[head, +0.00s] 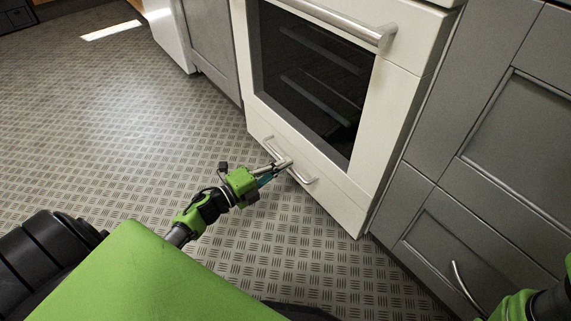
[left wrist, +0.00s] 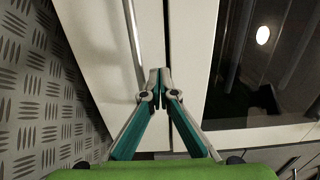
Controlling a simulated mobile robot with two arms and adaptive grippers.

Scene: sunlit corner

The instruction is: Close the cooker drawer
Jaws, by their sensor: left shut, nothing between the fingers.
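The white cooker (head: 400,120) stands at the right of centre in the head view. Its low drawer (head: 322,203) has a silver bar handle (head: 308,180) and looks about flush with the oven door above; I cannot tell whether a small gap remains. My left gripper (head: 286,163) is shut and empty, its tips at the handle's middle in the head view. In the left wrist view the shut fingertips (left wrist: 160,75) are over the drawer front (left wrist: 100,45), beside the handle (left wrist: 133,40) and near the seam below the oven door. I cannot tell whether they touch. My right gripper is out of view.
The oven door has a dark window (head: 310,75) and a thick bar handle (head: 340,22). Grey cabinets (head: 500,150) stand right of the cooker, another (head: 212,40) to its left. The patterned metal floor (head: 120,120) is clear at left.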

